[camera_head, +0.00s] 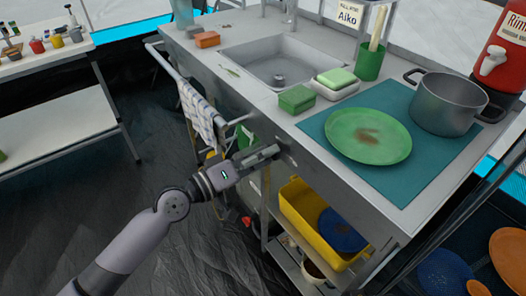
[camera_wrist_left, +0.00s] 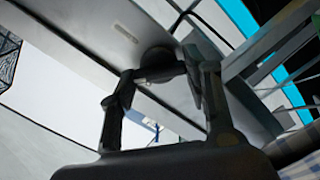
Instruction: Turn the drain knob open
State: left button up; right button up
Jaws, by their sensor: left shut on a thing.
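The drain knob (camera_wrist_left: 157,55) is a dark round piece on the counter's front panel, seen in the left wrist view between my fingertips. In the head view it is mostly hidden by my left gripper (camera_head: 268,153), which reaches the front face of the counter below the sink. My left gripper (camera_wrist_left: 160,72) is shut on the knob, one finger at each side. The metal sink (camera_head: 262,60) is set in the counter top, with a grey drain piece (camera_head: 279,79) at its bottom. My right gripper is in neither view.
A checked towel (camera_head: 200,115) hangs on a rail left of my gripper. A yellow bin (camera_head: 308,218) stands on the shelf below. A green sponge (camera_head: 296,99), a green plate (camera_head: 368,136) and a pot (camera_head: 447,102) are on the counter. The floor at left is clear.

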pick_arm(q)
jog(key=shift+n+p, duration=1.25)
jog(key=shift+n, duration=2.45)
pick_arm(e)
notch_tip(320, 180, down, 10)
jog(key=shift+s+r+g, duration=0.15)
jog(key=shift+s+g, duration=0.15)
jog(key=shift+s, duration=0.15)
pick_arm(q)
jog(key=o, duration=1.2)
jog(key=shift+f, duration=0.1)
jog(key=shift+c, duration=0.2)
jog(key=shift+a, duration=0.1)
jog(key=v, duration=1.2)
